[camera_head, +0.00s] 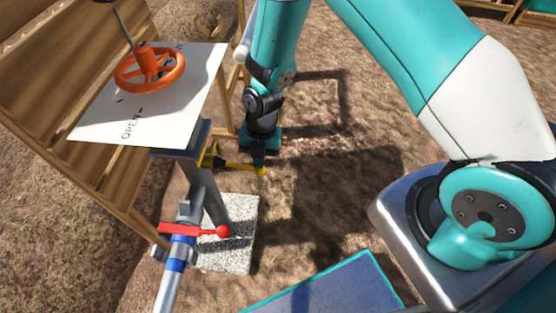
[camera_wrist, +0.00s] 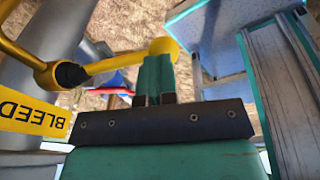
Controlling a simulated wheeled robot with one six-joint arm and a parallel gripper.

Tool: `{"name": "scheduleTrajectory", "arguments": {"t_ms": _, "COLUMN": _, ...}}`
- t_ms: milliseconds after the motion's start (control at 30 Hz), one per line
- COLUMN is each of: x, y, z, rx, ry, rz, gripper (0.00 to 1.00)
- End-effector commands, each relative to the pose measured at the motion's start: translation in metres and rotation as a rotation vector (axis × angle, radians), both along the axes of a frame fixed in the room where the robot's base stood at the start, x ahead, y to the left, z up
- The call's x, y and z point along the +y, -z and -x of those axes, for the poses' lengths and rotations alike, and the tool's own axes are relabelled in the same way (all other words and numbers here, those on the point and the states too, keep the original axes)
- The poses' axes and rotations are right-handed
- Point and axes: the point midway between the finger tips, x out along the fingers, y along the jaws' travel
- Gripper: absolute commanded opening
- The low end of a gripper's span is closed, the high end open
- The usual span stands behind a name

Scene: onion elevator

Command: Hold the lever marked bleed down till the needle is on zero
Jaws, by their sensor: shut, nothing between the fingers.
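The yellow lever (camera_head: 240,166) reaches right from a post and ends in a ball knob (camera_head: 262,172). In the wrist view the lever (camera_wrist: 115,65) and its knob (camera_wrist: 163,46) show beside a yellow label reading BLEED (camera_wrist: 30,108). My gripper (camera_head: 259,160) points down at the knob end of the lever. In the wrist view the fingers of my gripper (camera_wrist: 158,64) are together and empty, their tips overlapping the knob's edge. I cannot tell whether they touch it. No gauge or needle can be made out in either view.
A red lever (camera_head: 195,230) sits on a blue-banded pipe (camera_head: 176,258) in front of the post. An orange handwheel (camera_head: 150,68) stands over a white board (camera_head: 190,95) marked OPEN. A wooden panel (camera_head: 70,110) rises at left. Brown ground right of the post is clear.

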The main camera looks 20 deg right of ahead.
Motion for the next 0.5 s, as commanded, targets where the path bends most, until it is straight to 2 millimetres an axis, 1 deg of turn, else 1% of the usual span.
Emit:
{"name": "scheduleTrajectory", "arguments": {"t_ms": 33, "x": 0.006, "y": 0.009, "z": -0.002, "rx": 0.001, "ry": -0.011, "rz": -0.001, "gripper": 0.00}}
{"name": "scheduleTrajectory", "arguments": {"t_ms": 67, "x": 0.006, "y": 0.011, "z": -0.003, "rx": 0.001, "ry": -0.012, "rz": 0.000, "gripper": 0.00}}
{"name": "scheduleTrajectory", "arguments": {"t_ms": 300, "x": -0.002, "y": 0.028, "z": -0.004, "rx": 0.005, "ry": -0.001, "rz": 0.002, "gripper": 0.00}}
{"name": "scheduleTrajectory", "arguments": {"t_ms": 500, "x": -0.003, "y": 0.038, "z": -0.005, "rx": 0.005, "ry": 0.003, "rz": 0.004, "gripper": 0.00}}
